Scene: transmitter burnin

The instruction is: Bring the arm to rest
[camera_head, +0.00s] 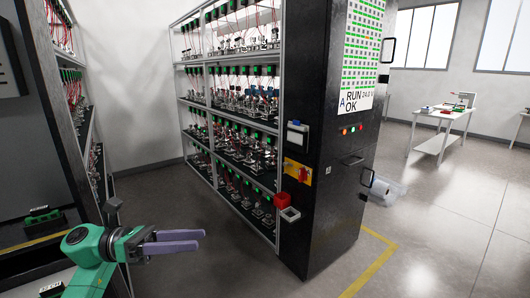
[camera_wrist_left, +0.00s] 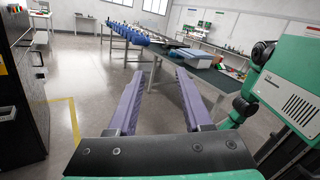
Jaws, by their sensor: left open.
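My left gripper (camera_head: 202,240) shows in the head view at the lower left, on a green arm. Its two purple fingers are apart with nothing between them, pointing right in front of the rack. In the left wrist view the open fingers (camera_wrist_left: 155,88) reach over bare floor, toward tables farther off. My right gripper is not in view.
A tall rack (camera_head: 282,120) of wired units with a black cabinet end (camera_head: 325,230) stands ahead. A dark cabinet (camera_head: 70,120) is close at left. A white table (camera_head: 440,115) stands far right. A work table (camera_wrist_left: 215,78) is right in the wrist view.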

